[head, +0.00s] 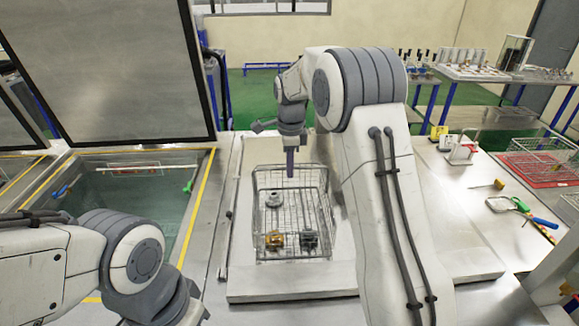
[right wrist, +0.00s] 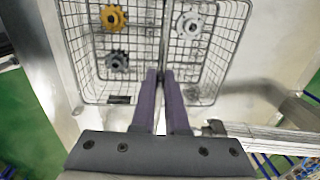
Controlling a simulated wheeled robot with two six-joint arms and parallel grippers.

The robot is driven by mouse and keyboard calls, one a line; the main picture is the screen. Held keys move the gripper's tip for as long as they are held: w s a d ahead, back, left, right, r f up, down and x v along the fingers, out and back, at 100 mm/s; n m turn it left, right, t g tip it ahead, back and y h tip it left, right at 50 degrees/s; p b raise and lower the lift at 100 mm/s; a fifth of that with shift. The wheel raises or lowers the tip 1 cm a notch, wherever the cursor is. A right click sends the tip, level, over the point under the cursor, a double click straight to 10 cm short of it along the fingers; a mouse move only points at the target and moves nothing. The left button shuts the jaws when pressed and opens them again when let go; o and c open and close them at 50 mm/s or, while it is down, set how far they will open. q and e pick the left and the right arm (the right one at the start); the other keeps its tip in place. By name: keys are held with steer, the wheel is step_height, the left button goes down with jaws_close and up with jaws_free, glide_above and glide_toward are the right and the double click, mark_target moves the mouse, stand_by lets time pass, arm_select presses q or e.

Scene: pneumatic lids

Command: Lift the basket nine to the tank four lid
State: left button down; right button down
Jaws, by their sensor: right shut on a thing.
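A wire basket (head: 262,205) stands on a flat pale metal lid or panel (head: 290,285) in the middle of the head view. It holds a gold gear (head: 274,240) and grey gears; the right wrist view shows the gold gear (right wrist: 113,17), a dark grey gear (right wrist: 117,61) and a silver gear (right wrist: 190,24). My right gripper (head: 290,170) points down at the basket's far end, shut on the basket (right wrist: 215,80) at its middle bar. My left arm is at the lower left; its gripper is outside the picture. I cannot read any basket or tank numbers.
An open tank of liquid (head: 130,205) lies left, its large grey lid (head: 105,70) raised. A side table at the right bears tools (head: 520,210), a red tray (head: 545,170) and wire baskets. A back bench (head: 490,75) holds parts.

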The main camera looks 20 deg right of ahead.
steer(key=shift+s+f, duration=0.15)
steer(key=shift+f, duration=0.25)
steer(key=c, duration=0.8)
jaws_free()
steer(key=shift+c, duration=0.2)
steer(key=shift+r, duration=0.1)
step_height(320, 180, up, 22)
steer(key=p, duration=1.1)
steer(key=shift+s+r, duration=0.25)
steer(key=shift+s, duration=0.1)
